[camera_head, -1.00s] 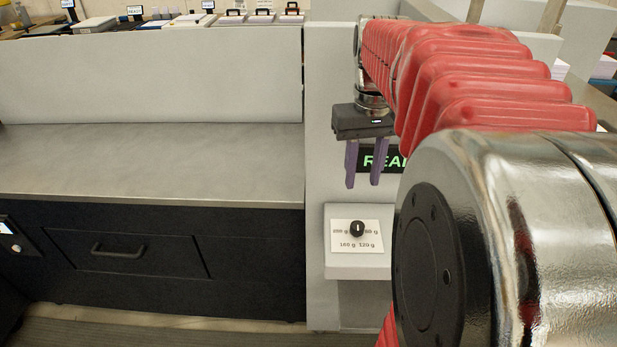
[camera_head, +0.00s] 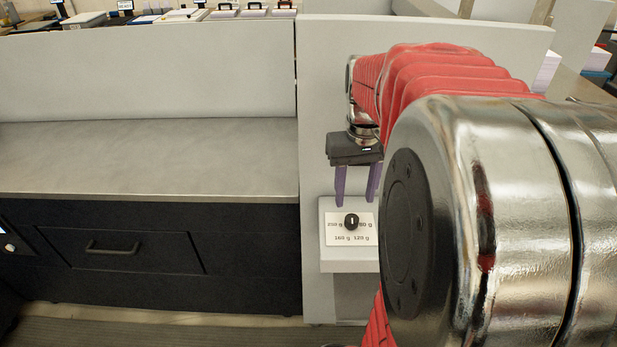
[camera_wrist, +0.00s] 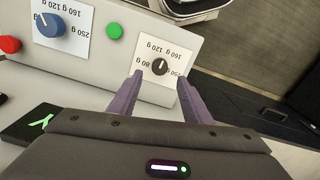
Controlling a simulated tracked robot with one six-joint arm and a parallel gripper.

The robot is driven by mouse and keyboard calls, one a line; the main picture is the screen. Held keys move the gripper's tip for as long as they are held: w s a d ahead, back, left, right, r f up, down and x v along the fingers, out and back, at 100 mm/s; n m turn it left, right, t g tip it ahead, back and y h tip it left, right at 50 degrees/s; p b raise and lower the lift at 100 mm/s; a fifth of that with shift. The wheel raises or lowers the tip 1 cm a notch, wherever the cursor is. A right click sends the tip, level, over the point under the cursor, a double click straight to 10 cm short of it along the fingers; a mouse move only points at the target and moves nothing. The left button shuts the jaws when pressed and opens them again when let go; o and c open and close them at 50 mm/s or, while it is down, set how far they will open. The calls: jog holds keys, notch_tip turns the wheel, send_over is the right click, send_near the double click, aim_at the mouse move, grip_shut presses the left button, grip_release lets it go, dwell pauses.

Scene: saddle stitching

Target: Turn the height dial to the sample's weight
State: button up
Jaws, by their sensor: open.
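The black height dial (camera_head: 351,221) sits on a white label plate (camera_head: 335,238) on a grey ledge of the machine. Weights in g are printed around it, among them 80, 120 and 160. A pale mark shows on its knob. In the wrist view the dial (camera_wrist: 159,66) lies beyond and between my fingertips. My gripper (camera_head: 354,203) is open and empty, with two purple fingers pointing down just above the dial. The fingers also show in the wrist view (camera_wrist: 160,77). They appear apart from the knob. The sample is not identifiable in these views.
In the wrist view, a blue dial (camera_wrist: 48,24) on its own label, a green button (camera_wrist: 114,31) and a red button (camera_wrist: 9,44) share the panel. A grey worktop (camera_head: 150,160) lies left, above a black drawer (camera_head: 110,248). A tall grey panel (camera_head: 318,110) stands behind my gripper.

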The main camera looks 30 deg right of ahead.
aim_at(351, 218)
notch_tip(351, 218, down, 7)
jog(key=shift+r, duration=0.15)
dwell(0.4)
jog(key=c, duration=1)
jog(key=shift+a, duration=0.25)
jog(key=shift+d, duration=0.1)
jog(key=shift+c, duration=0.2)
